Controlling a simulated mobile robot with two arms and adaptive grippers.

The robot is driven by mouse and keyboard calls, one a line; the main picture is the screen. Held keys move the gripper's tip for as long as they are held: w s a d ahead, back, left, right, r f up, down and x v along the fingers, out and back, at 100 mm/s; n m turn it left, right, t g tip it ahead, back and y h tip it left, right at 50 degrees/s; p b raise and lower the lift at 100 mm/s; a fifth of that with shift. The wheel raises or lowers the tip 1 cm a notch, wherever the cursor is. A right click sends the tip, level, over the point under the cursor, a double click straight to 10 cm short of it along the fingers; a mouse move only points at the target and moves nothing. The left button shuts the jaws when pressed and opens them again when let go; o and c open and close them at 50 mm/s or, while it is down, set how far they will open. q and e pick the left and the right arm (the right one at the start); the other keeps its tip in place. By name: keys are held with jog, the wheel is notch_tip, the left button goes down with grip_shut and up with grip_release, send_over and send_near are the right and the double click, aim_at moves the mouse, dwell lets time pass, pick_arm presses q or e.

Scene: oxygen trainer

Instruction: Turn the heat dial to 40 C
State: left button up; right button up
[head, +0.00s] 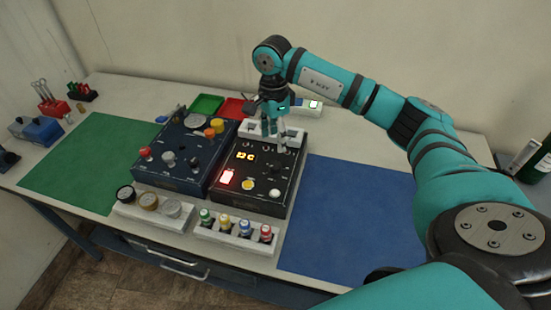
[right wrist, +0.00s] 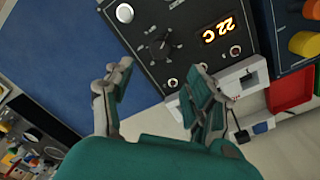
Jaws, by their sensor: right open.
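The heat dial (right wrist: 160,48) is a black knob on the black panel (right wrist: 190,62), with small scale marks around it. In the head view the black panel (head: 245,196) stands mid-table, and the dial is too small there to read. My right gripper (right wrist: 156,82) is open and empty, its fingers apart, with the dial beyond the gap between them and not touched. In the head view the right gripper (head: 275,128) hangs over the back edge of the panel. My left gripper is not in view.
A dark blue panel (head: 182,180) with knobs stands left of the black one. A white holder (head: 255,127) sits behind it, and a white rack (head: 240,243) with several coloured caps in front. The blue mat (head: 345,215) at right is clear.

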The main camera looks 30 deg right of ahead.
aim_at(276, 165)
jog(key=f, duration=0.3)
jog(key=f+p, duration=0.1)
jog(key=f, duration=0.2)
jog(key=f+p, duration=0.1)
jog(key=f, duration=0.2)
jog(key=shift+s+a+f, duration=0.1)
jog(key=shift+s+f, duration=0.15)
jog(key=shift+f, duration=0.1)
jog(key=shift+c, duration=0.2)
jog(key=c, duration=1.1)
